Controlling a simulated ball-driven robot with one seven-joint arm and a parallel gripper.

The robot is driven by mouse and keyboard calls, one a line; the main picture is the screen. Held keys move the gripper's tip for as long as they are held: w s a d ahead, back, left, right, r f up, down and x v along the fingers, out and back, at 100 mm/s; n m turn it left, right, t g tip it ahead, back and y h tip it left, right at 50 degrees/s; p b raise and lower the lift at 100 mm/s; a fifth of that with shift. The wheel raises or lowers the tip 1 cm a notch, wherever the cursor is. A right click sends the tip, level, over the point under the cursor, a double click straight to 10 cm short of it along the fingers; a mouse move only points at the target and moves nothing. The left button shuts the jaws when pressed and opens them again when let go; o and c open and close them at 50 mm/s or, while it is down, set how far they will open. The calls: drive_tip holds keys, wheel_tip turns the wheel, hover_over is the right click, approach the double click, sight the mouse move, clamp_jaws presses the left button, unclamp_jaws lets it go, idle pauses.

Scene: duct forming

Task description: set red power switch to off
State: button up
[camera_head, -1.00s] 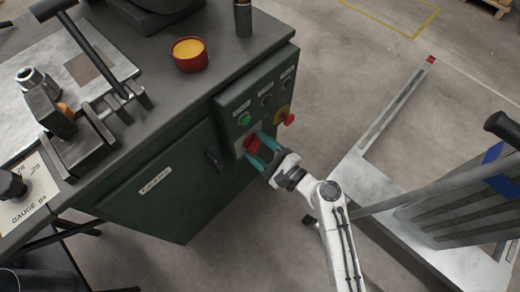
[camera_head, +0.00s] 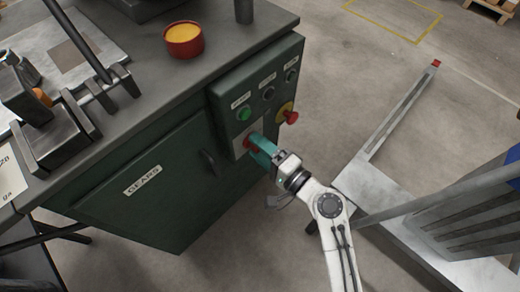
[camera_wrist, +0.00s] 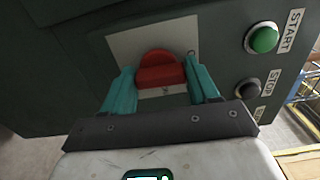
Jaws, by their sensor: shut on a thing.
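The red power switch (camera_head: 248,142) sits on a pale plate low on the green machine's control panel. In the wrist view the red switch (camera_wrist: 161,70) lies between my two teal fingers, and the pale plate (camera_wrist: 125,44) shows around it with small marks too blurred to read. My gripper (camera_head: 257,147) is shut on the switch, and it also shows in the wrist view (camera_wrist: 159,75). The wrist is turned relative to the panel, since the labels appear sideways there. In the head view the fingers hide part of the switch.
A green start button (camera_head: 244,113), a dark stop button (camera_head: 268,94) and a red emergency knob (camera_head: 291,117) are close by on the panel. A door handle (camera_head: 208,162) is to the left. A metal frame (camera_head: 398,205) stands at the right.

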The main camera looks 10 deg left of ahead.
drive_tip(key=shift+n, duration=0.3)
drive_tip(key=shift+f, duration=0.1)
drive_tip(key=o, duration=1.1)
drive_tip(key=shift+c, duration=0.2)
drive_tip(key=p+v, duration=0.1)
drive_tip(key=v, duration=0.9)
drive_tip(key=shift+s+d, duration=0.3)
